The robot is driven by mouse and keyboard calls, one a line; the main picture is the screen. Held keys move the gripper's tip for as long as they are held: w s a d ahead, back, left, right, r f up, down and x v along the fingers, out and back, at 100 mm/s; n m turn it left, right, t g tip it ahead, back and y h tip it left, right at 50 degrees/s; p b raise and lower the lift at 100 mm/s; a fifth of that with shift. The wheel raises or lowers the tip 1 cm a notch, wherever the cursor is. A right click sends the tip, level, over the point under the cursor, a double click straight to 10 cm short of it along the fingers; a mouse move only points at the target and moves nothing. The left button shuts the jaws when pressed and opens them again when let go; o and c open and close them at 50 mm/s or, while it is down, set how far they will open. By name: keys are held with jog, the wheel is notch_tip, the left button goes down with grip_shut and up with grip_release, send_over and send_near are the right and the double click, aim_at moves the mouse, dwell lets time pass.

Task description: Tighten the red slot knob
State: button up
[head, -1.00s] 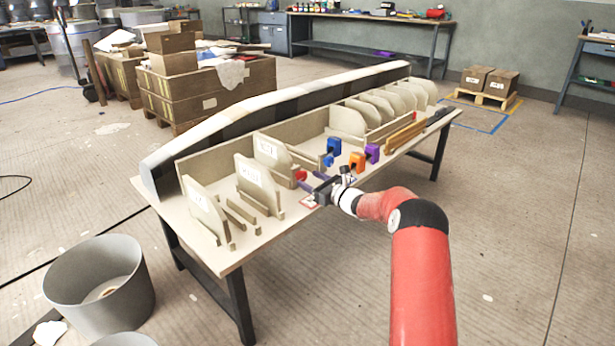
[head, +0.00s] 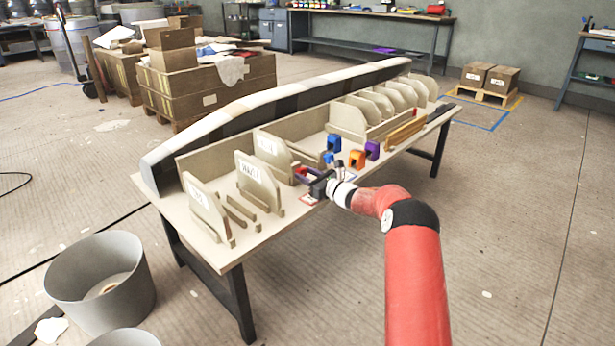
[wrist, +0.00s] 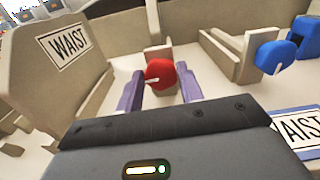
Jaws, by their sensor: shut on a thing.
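The red slot knob (wrist: 159,73) has a pale bar across its face.
A blue knob (wrist: 274,56) is right of the red one. Blue (head: 334,144), orange (head: 357,158) and purple (head: 372,149) clamps stand on the table (head: 262,238) nearby. Upright boards line the mould (head: 230,119).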

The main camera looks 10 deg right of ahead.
jog(key=shift+f+b, duration=0.15)
jog(key=shift+b, duration=0.4)
jog(key=m+b, duration=0.2)
jog(key=b, duration=0.1)
jog(key=shift+f, duration=0.1)
jog(key=m+b, duration=0.2)
jog(key=shift+m, duration=0.3)
jog(key=shift+w+d+m+b, duration=0.1)
jog(key=shift+m+b, duration=0.45)
jog(key=shift+m, duration=0.85)
jog(key=o, duration=1)
jog(key=shift+r, duration=0.2)
jog(key=shift+d, duration=0.1)
